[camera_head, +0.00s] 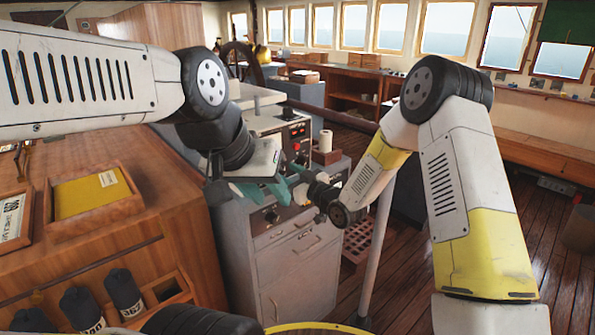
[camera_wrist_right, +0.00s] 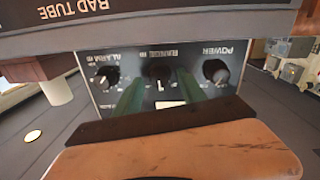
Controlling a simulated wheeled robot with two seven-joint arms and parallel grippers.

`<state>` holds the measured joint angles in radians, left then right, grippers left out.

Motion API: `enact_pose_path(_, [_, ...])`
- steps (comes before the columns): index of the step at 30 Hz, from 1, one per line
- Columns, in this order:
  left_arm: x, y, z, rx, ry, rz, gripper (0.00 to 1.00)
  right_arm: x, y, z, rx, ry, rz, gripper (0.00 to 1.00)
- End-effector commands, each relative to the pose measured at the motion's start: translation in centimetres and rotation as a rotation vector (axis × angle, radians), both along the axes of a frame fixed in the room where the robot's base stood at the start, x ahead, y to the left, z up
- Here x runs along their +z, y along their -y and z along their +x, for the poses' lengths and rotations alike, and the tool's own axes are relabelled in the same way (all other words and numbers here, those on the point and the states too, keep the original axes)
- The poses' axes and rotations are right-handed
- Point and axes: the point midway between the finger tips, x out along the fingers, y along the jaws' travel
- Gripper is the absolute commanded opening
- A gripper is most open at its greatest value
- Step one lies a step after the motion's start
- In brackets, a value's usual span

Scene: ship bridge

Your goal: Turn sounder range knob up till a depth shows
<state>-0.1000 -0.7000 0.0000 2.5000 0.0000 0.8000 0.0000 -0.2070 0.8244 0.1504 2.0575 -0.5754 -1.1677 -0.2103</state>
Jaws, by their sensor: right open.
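The panel lettering appears upside down in the right wrist view. My right gripper (camera_wrist_right: 158,80) is open, with its green fingers on either side of the range knob. I cannot tell whether they touch it. In the head view my right gripper (camera_head: 288,185) is at the grey console (camera_head: 305,255). My left gripper (camera_head: 258,192) is beside it, lower and to the left; its finger gap is unclear. No depth reading is legible.
A unit with red lights (camera_head: 297,130) stands on the console's back part. A white roll (camera_head: 325,141) stands beside it. A wooden cabinet (camera_head: 150,225) with a yellow-filled tray (camera_head: 97,205) is at the left. A light pole (camera_head: 375,245) stands right of the console.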

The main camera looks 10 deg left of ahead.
Motion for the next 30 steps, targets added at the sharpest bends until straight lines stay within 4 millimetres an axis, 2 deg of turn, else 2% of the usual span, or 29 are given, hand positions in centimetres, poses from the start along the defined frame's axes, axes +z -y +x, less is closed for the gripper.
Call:
enact_pose_path(9, [0.0,0.0,0.0,0.0,0.0,0.0,0.36,0.02,-0.27,0.28,-0.001,-0.001,-0.001,0.48])
enact_pose_path(15, [0.0,0.0,0.0,0.0,0.0,0.0,0.36,0.02,-0.26,0.28,-0.001,-0.001,-0.001,0.09])
enact_pose_path(17, [0.0,0.0,0.0,0.0,0.0,0.0,0.36,0.02,-0.26,0.27,-0.001,-0.001,-0.001,0.0])
enact_pose_path(30, [0.0,0.0,0.0,0.0,0.0,0.0,0.36,0.01,-0.16,0.32,-0.003,-0.062,0.047,0.0])
